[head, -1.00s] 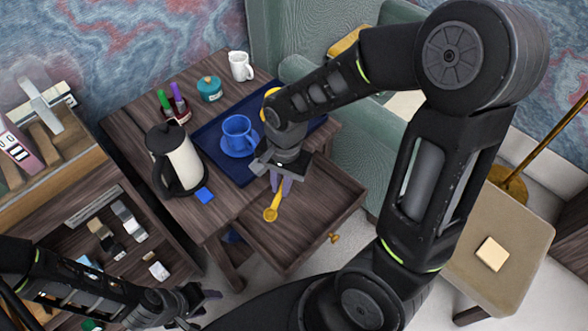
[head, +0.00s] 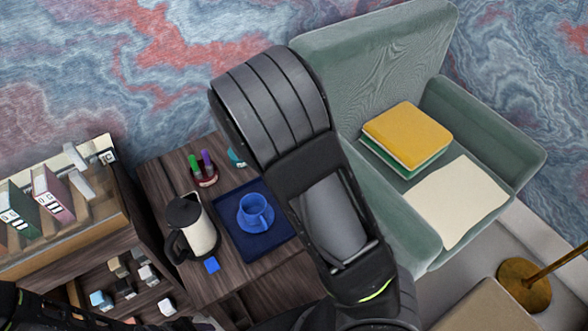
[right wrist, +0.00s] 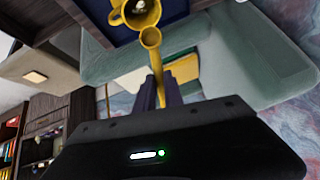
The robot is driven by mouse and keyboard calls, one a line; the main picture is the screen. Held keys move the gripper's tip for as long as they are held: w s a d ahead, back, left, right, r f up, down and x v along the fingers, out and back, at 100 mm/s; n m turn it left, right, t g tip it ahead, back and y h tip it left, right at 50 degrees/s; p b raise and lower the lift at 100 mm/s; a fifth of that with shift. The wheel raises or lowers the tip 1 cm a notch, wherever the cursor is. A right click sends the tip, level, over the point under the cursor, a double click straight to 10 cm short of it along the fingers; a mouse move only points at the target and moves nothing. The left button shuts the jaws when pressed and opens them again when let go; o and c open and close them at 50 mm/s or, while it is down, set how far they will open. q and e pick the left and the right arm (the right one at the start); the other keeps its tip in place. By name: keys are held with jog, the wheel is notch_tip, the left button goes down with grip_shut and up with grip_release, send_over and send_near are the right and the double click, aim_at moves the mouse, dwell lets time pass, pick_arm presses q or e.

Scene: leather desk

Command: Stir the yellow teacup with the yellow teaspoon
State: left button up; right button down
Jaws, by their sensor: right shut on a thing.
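My right gripper (right wrist: 160,96) is shut on the handle of the yellow teaspoon (right wrist: 156,62) in the right wrist view. The spoon's round bowl points away from the fingers. The yellow teacup (right wrist: 128,19) is at the top edge of that view, partly cut off, with its opening and handle showing. The spoon's bowl appears just below the cup in the picture; I cannot tell whether they touch. In the head view my right arm hides the gripper, spoon and yellow teacup. My left gripper is out of view.
A blue cup (head: 256,208) on a saucer stands on the dark blue tray (head: 224,238). A white and black kettle (head: 198,228), a blue block (head: 212,265) and a pen holder (head: 204,178) stand to the left. A green armchair (head: 385,45) is behind right.

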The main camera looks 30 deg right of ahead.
jog(key=shift+w+g+h, duration=0.1)
jog(key=shift+g+h, duration=0.2)
jog(key=shift+a+m+h, duration=0.2)
jog(key=shift+m+h, duration=0.2)
jog(key=shift+m, duration=0.1)
jog(key=shift+d, duration=0.1)
jog(key=shift+f, duration=0.15)
notch_tip(320, 180, down, 11)
jog(key=b, duration=0.9)
jog(key=shift+f+b, duration=0.1)
jog(key=shift+b, duration=0.25)
